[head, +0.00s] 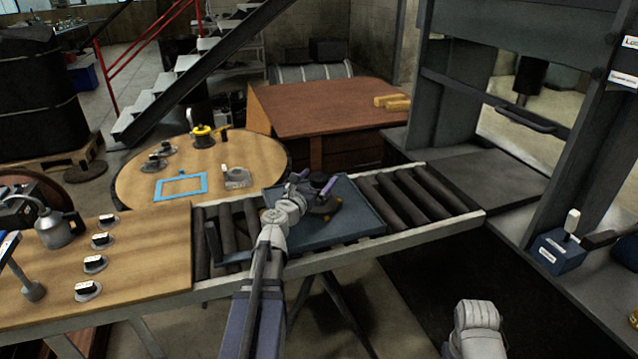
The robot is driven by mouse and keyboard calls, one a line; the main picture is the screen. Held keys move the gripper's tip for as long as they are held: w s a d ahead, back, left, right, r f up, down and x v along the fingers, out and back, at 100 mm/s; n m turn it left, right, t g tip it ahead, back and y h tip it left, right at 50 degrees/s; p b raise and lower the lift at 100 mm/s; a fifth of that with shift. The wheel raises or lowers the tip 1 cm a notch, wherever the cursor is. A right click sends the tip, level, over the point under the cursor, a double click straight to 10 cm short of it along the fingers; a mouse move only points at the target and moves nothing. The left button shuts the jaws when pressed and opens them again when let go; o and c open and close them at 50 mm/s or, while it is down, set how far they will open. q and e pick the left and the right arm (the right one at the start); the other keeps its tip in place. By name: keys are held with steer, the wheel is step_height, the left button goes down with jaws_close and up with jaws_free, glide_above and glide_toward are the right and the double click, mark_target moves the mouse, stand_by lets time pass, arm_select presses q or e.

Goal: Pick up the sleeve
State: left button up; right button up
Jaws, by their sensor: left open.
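A dark, round, ring-like part (319,181), which looks like the sleeve, sits on a blue tray (352,229) on the roller conveyor. My left gripper (313,186) is over the tray at this part. Its purple fingers are open, with the dark part showing between and beside them. I cannot tell whether the fingers touch it. My left arm and wrist hide the part's near left side. A darker base with small orange-yellow bits shows under it. Only a grey link of my right arm shows at the bottom right; its gripper is out of view.
The roller conveyor (424,208) runs to a large grey press frame (440,85) at the right. A wooden bench (150,245) with several small labelled parts adjoins its left end. A round table (245,150) with a blue frame (181,186) stands behind.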

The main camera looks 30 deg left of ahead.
arm_select(q)
steer(key=w, duration=0.4)
steer(key=shift+w+a, duration=0.15)
steer(key=shift+w, duration=0.05)
steer(key=shift+s, duration=0.1)
jaws_close()
stand_by(0.5)
